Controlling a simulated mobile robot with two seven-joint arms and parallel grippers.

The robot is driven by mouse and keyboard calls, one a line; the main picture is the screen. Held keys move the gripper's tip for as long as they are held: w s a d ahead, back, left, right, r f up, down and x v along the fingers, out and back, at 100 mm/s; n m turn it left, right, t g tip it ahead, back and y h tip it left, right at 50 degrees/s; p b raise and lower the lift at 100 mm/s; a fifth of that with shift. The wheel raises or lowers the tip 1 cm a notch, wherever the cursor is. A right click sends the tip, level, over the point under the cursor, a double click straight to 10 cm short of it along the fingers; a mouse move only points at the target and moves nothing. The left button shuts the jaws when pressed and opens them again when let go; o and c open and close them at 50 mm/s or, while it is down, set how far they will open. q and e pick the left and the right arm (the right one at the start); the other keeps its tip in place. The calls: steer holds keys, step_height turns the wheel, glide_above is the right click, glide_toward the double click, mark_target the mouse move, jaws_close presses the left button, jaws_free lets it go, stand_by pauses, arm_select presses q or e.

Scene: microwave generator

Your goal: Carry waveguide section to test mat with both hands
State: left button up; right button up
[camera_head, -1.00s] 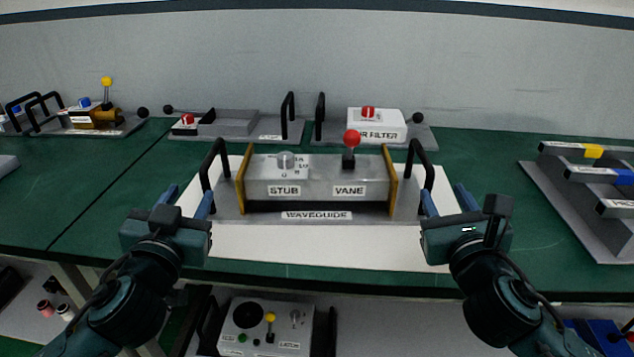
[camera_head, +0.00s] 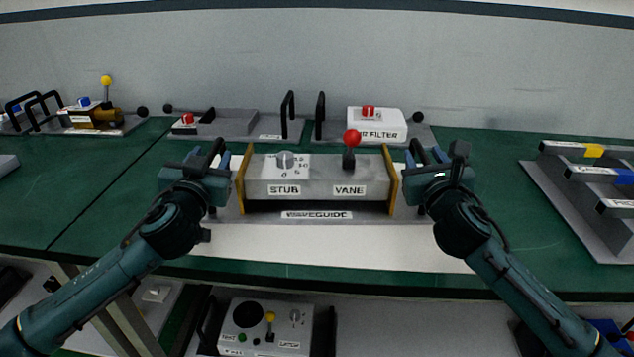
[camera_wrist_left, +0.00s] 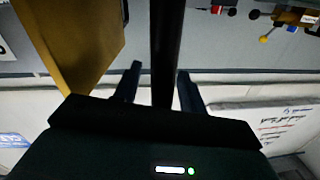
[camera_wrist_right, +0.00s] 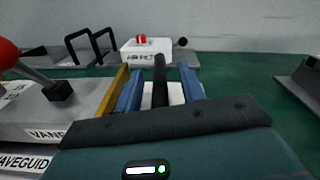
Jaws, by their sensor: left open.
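The waveguide section (camera_head: 318,178) is a grey box with yellow end flanges, a STUB knob, a red-topped VANE lever and a black upright handle at each end. It sits on a white mat (camera_head: 330,250) on the green bench. My left gripper (camera_head: 216,152) is at the left handle, open, with the black handle bar (camera_wrist_left: 166,50) between its fingers in the left wrist view. My right gripper (camera_head: 424,156) is at the right handle, open, with that handle (camera_wrist_right: 160,82) between its fingers in the right wrist view. The grippers hide most of both handles in the head view.
Behind stand a filter unit (camera_head: 377,124) and a grey plate with a handle (camera_head: 235,124). A stepped grey rack (camera_head: 590,205) is at the right. A brass device (camera_head: 95,117) is at the back left. A control box (camera_head: 268,325) sits on the lower shelf.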

arm_select(q)
steer(key=shift+c, duration=0.4)
arm_select(e)
steer(key=shift+c, duration=0.4)
arm_select(q)
steer(key=c, duration=0.8)
arm_select(e)
steer(key=c, duration=0.8)
arm_select(q)
jaws_close()
steer(key=shift+a, duration=0.1)
arm_select(e)
steer(key=shift+d, duration=0.1)
arm_select(q)
steer(key=shift+r, duration=0.25)
arm_select(e)
steer(key=shift+r, duration=0.3)
